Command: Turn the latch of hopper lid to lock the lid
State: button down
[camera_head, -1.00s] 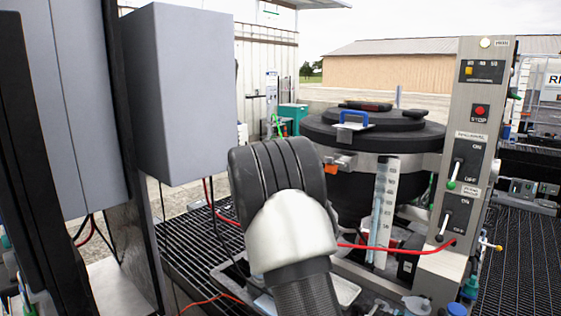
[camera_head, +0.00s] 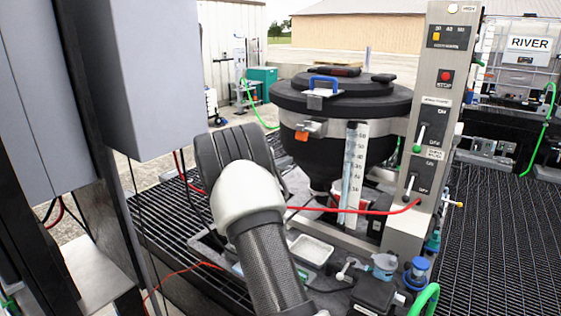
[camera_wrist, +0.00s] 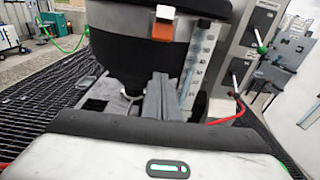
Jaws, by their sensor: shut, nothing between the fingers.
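The black hopper (camera_head: 335,150) stands behind my arm in the head view. Its round black lid (camera_head: 385,95) is down on top and carries a blue handle (camera_head: 325,83). The latch, a metal piece with an orange end (camera_head: 302,136), sits on the hopper's front rim below the lid. In the wrist view the orange latch (camera_wrist: 163,28) is at the top, above and beyond my gripper (camera_wrist: 158,80). My gripper is shut and empty, its grey fingers pointing at the hopper's lower body, apart from the latch. In the head view my own arm hides the fingers.
A control post (camera_head: 432,120) with switches stands right of the hopper. A clear scale tube (camera_head: 353,170) and a red hose (camera_head: 335,209) run in front. A grey cabinet (camera_head: 140,75) is close on the left. Blue valves (camera_head: 418,270) sit at lower right.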

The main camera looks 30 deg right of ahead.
aim_at(304, 134)
jog(key=w+d+r+p, duration=0.2)
jog(key=d+r, duration=0.1)
jog(key=d, duration=0.3)
jog(key=shift+w+r, duration=0.15)
jog(key=shift+w, duration=0.1)
jog(key=shift+r, duration=0.15)
